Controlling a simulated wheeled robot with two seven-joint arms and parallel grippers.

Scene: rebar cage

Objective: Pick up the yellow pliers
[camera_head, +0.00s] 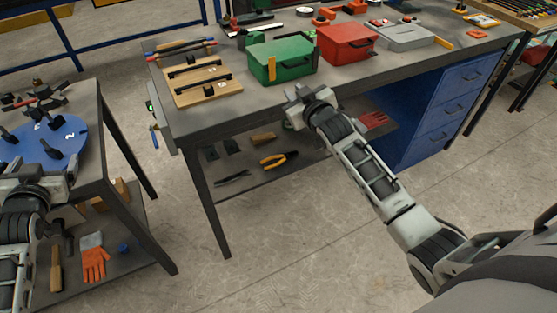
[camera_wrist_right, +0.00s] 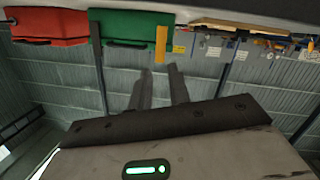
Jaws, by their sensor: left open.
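The yellow pliers (camera_head: 279,160), with yellow and black handles, lie on the lower shelf (camera_head: 236,196) of the middle workbench. My right gripper (camera_head: 298,94) is in front of the bench's front edge, just below the green box, above and apart from the pliers. In the right wrist view its two fingers (camera_wrist_right: 160,80) stand apart with nothing between them. The pliers do not show in the wrist view. My left gripper (camera_head: 30,172) is at the left picture edge, over the left table by the blue disc, far from the pliers; it is open.
The green box (camera_head: 282,62) and red box (camera_head: 345,43) stand on the workbench top (camera_head: 210,115). Dark pliers (camera_head: 232,179) and a wooden block (camera_head: 263,138) share the lower shelf. Blue drawers (camera_head: 435,115) close off its right. A bench leg (camera_head: 207,205) stands at the left front.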

